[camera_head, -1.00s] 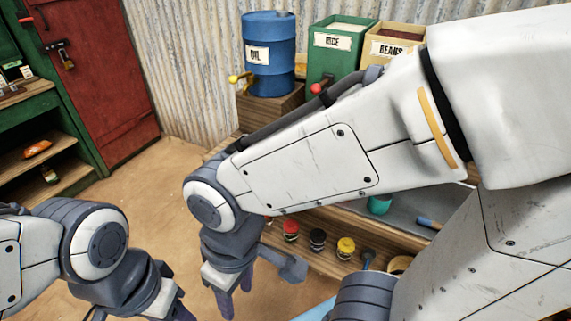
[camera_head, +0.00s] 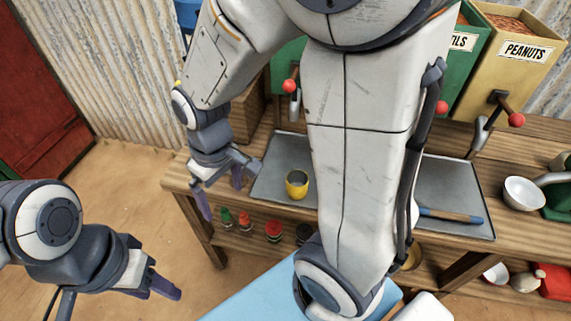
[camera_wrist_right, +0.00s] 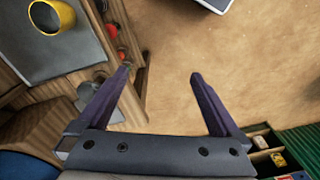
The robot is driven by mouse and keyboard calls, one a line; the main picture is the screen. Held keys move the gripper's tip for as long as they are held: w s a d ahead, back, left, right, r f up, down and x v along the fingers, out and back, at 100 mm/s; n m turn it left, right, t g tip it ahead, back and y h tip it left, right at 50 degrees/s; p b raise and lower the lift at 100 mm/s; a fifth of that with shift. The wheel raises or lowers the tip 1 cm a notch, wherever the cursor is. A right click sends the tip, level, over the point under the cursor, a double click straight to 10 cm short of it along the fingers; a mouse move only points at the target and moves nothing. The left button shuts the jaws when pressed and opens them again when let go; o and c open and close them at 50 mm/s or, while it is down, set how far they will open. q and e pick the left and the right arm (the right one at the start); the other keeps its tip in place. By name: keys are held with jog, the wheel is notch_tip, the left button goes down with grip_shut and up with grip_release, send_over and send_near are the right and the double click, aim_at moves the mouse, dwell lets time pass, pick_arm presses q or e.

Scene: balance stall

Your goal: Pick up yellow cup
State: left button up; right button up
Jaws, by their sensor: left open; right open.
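The yellow cup (camera_head: 297,184) stands upright on the grey tray (camera_head: 276,160) on the wooden counter. It also shows at the top left of the right wrist view (camera_wrist_right: 47,30), with its dark inside visible. My right gripper (camera_head: 221,191) is open and empty, left of the cup and apart from it, by the counter's left end. In the right wrist view its open fingers (camera_wrist_right: 160,76) have bare floor between them. My left gripper (camera_head: 154,278) is open and empty at the lower left, over the floor. My right arm hides the tray's middle.
Bins with red-knobbed levers, one a peanuts bin (camera_head: 522,50), stand behind the tray. A blue-handled tool (camera_head: 450,214) lies on its right part. A white bowl (camera_head: 524,193) is farther right. Small jars (camera_head: 273,231) line a lower shelf. Floor at left is clear.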

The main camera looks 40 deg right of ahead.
jog(key=w+d+f+m+p, duration=0.25)
jog(key=w+d, duration=0.25)
jog(key=d, duration=0.6)
jog(key=m, duration=0.2)
send_over(297, 178)
jog(key=f, duration=0.4)
jog(key=shift+a+f, duration=0.2)
jog(key=shift+f, duration=0.15)
jog(key=f, duration=0.3)
jog(key=f+p, duration=0.1)
jog(key=shift+s+d+f, duration=0.15)
jog(key=shift+d+f, duration=0.15)
notch_tip(297, 178, down, 5)
jog(key=shift+a+f+p, duration=0.1)
jog(key=shift+p, duration=0.55)
jog(key=shift+f, duration=0.45)
jog(key=c, duration=1.2)
